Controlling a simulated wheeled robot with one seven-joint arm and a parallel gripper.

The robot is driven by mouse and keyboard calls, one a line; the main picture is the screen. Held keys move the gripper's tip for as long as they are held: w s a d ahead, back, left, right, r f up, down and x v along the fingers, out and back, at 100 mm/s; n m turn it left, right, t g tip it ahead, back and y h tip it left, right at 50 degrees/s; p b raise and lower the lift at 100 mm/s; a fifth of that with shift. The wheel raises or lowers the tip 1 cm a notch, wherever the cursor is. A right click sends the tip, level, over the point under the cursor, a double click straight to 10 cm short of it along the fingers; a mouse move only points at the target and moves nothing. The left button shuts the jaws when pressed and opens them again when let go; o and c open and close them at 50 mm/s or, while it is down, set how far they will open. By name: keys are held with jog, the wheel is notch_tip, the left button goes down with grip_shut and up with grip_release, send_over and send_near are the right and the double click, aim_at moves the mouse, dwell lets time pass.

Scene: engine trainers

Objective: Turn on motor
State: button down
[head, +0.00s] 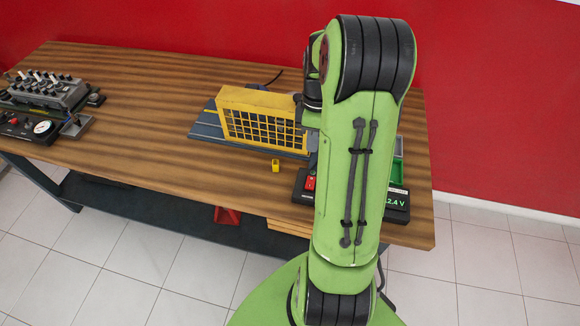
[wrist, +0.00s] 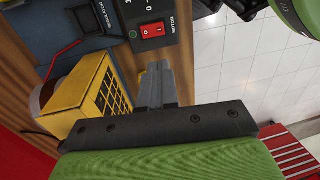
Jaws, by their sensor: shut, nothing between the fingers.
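The control box (head: 302,198) stands near the table's front right edge, partly hidden behind my arm in the head view. Its red switch (head: 310,183) shows just left of my arm. In the wrist view the red rocker switch (wrist: 152,29) sits in the dark panel (wrist: 175,14) beside a MOTOR label, with 0 and I marks nearby. My gripper (wrist: 155,68) is shut and empty, its tips apart from the switch in the picture. I cannot tell its height above the box. In the head view my arm hides the gripper.
A yellow cage guard (head: 262,97) stands on a blue-grey base (head: 208,125) behind the box. A small yellow block (head: 276,167) lies on the wooden table (head: 170,120). Another trainer (head: 48,88) stands at the left. The table's middle is clear. A red wall is behind.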

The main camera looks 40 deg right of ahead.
jog(key=s, duration=0.1)
jog(key=b, duration=0.2)
send_near(309, 186)
jog(key=f, duration=0.6)
jog(key=shift+s+a+f, duration=0.25)
jog(key=shift+s+f, duration=0.1)
jog(key=shift+f, duration=0.05)
